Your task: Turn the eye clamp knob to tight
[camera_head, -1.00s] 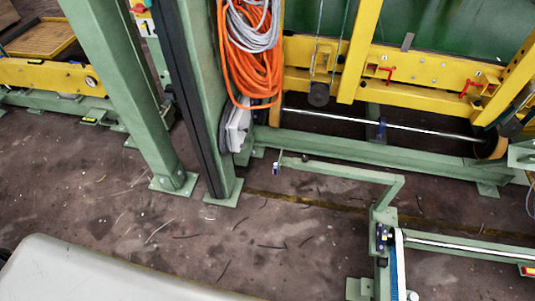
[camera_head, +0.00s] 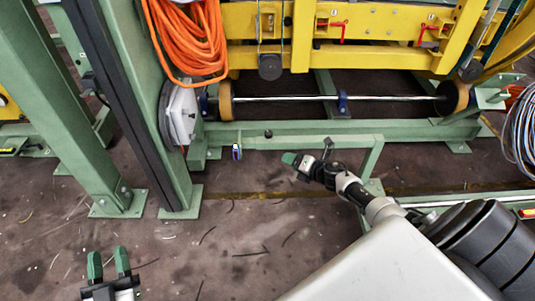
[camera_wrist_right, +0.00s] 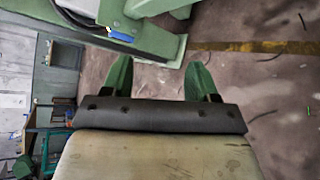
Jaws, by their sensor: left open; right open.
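A small black knob (camera_head: 268,133) stands on the green horizontal bar (camera_head: 315,141) in the head view; I take it to be the eye clamp knob. A small blue eye (camera_head: 237,152) hangs at the bar's left end. A blue part also shows in the right wrist view (camera_wrist_right: 118,34). My right gripper (camera_head: 291,160) is just below and right of the knob, apart from it. In the right wrist view its green fingers are spread and empty (camera_wrist_right: 158,65). My left gripper (camera_head: 109,258) is open and empty above the floor at the lower left. The knob's setting is too small to read.
Green posts (camera_head: 130,130) stand at the left, with an orange cable coil (camera_head: 188,40) and a grey box (camera_head: 181,113). A yellow frame (camera_head: 375,60) and a shaft with rollers (camera_head: 300,98) lie behind the bar.

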